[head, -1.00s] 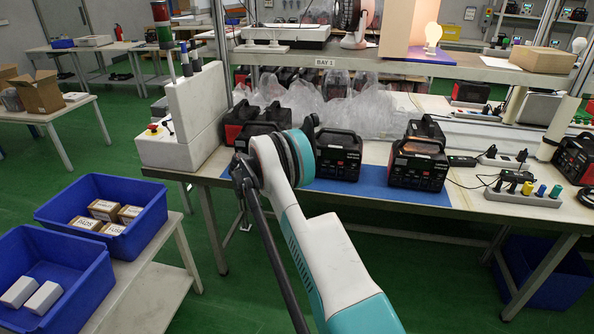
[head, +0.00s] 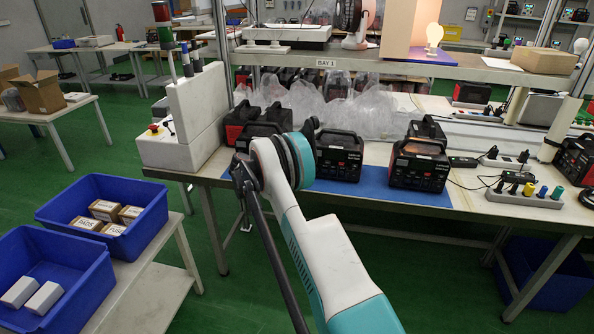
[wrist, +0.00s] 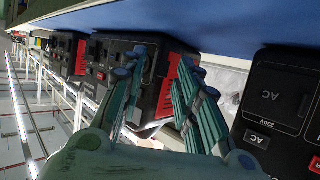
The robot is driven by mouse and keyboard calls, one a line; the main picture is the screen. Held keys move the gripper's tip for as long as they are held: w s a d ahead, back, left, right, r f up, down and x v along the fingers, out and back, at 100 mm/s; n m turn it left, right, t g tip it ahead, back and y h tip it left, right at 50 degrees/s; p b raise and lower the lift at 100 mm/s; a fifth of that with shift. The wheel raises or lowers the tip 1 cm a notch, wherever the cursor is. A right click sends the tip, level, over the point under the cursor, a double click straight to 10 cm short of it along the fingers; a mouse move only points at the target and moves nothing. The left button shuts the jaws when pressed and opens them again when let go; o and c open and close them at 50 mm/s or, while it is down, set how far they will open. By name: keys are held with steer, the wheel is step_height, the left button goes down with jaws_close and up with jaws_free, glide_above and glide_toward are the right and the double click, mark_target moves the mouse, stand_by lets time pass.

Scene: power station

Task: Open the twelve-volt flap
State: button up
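In the wrist view my gripper (wrist: 164,70) is open, its two green fingers apart with nothing between them. Beyond the fingers is a black power station (wrist: 101,60) with a red side. I cannot make out a twelve-volt label on any cover. In the head view, black power stations stand on the blue mat, one in the middle (head: 339,155) and one to the right (head: 418,165). My gripper is hidden there behind my arm.
The blue mat (head: 385,188) lies on the bench. Clear plastic bags (head: 345,103) are heaped behind the power stations. A socket strip (head: 524,196) with coloured plugs and cables is at the right. A white box with a red button (head: 165,150) stands at the left. Blue bins (head: 105,215) are lower left.

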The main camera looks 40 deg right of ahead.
steer(key=s+v, duration=0.1)
steer(key=v, duration=1)
steer(key=shift+w+a+r, duration=0.15)
steer(key=shift+w+a, duration=0.25)
steer(key=shift+w, duration=0.1)
steer(key=s+a+r+n+t+y, duration=0.25)
steer(key=s+a+r+n, duration=0.25)
steer(key=s+a+r, duration=0.3)
steer(key=s+a+r+n+t+y, duration=0.2)
steer(key=s+a+r+n+y, duration=0.25)
steer(key=s+r, duration=0.4)
steer(key=s+a+n+t+y, duration=0.2)
steer(key=s+a, duration=0.6)
steer(key=s, duration=0.4)
steer(key=s+a+n+t+y, duration=0.2)
steer(key=s+a+n+y, duration=0.2)
steer(key=s, duration=0.9)
steer(key=a+f+n, duration=0.1)
steer(key=a+n, duration=0.2)
steer(key=a, duration=0.2)
steer(key=shift+s, duration=0.3)
